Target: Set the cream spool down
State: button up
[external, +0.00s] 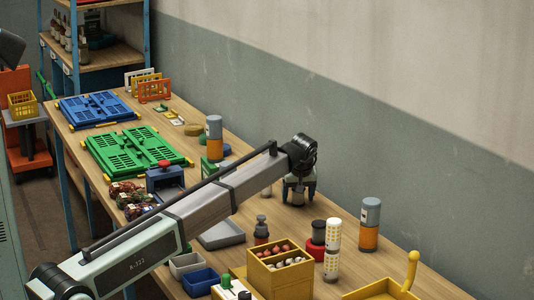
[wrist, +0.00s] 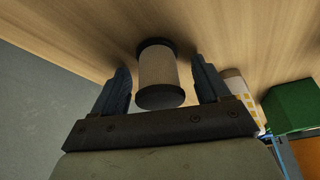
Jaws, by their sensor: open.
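The cream spool (wrist: 160,70) has a pale ribbed middle and black ends. In the wrist view it is between the two dark fingers of my gripper (wrist: 160,65), with a gap on each side. The fingers are apart and not pressed on it. The spool appears upright on the wooden table, though its contact with the table is not clearly visible. In the external view my gripper (external: 298,198) points down low over the table near the wall, and the fingers mostly hide the spool.
A spotted white-yellow cylinder (wrist: 236,84) and a green block (wrist: 292,107) are nearby in the wrist view. In the external view, a yellow box (external: 279,283), a grey-orange can (external: 370,225) and a black-red jar (external: 317,240) stand in front.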

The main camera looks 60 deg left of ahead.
jog(key=v, duration=1.2)
jog(key=shift+r, duration=0.15)
jog(key=shift+s+d, duration=0.1)
